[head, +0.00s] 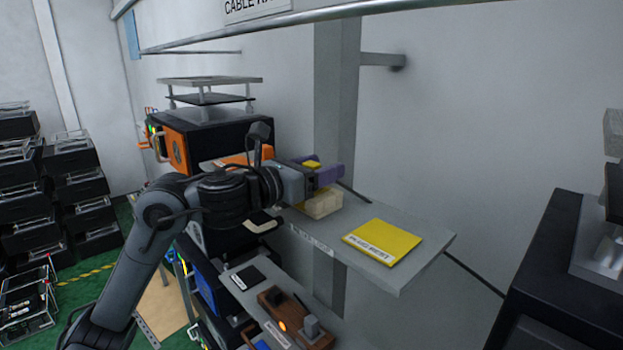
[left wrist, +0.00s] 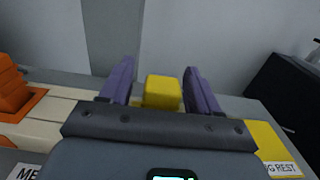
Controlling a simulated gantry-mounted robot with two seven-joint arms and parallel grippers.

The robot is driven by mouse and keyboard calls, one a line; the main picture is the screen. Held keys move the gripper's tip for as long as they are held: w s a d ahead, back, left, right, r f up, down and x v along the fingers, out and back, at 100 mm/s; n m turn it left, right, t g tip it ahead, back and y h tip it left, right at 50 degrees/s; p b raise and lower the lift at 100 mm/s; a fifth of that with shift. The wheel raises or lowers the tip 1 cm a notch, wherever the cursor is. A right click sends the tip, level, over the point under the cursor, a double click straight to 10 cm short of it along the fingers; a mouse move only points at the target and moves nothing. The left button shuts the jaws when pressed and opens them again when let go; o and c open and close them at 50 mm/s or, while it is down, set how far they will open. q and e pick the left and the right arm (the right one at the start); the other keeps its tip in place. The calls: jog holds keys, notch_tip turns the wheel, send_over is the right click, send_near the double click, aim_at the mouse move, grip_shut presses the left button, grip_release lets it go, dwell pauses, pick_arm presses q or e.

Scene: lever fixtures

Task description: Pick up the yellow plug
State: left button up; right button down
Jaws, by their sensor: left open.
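The yellow plug (left wrist: 162,92) shows in the left wrist view between the two purple fingers of my left gripper (left wrist: 160,88), with a visible gap on each side. In the head view the yellow plug (head: 312,164) is a small patch by the fingers of the left gripper (head: 325,174), above a cream block (head: 322,203) on the grey shelf (head: 415,245). The left gripper is open. The plug's lower part is hidden by the gripper body. My right gripper is not in view.
A yellow labelled pad (head: 383,241) lies on the shelf to the right. An orange part (left wrist: 14,92) is at the left in the wrist view. A lower shelf holds a brown wooden block (head: 296,318). A dark box (head: 550,260) stands at the far right.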

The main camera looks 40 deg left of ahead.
pick_arm(q)
jog(key=c, duration=1)
jog(key=shift+c, duration=0.2)
jog(key=shift+r, duration=0.15)
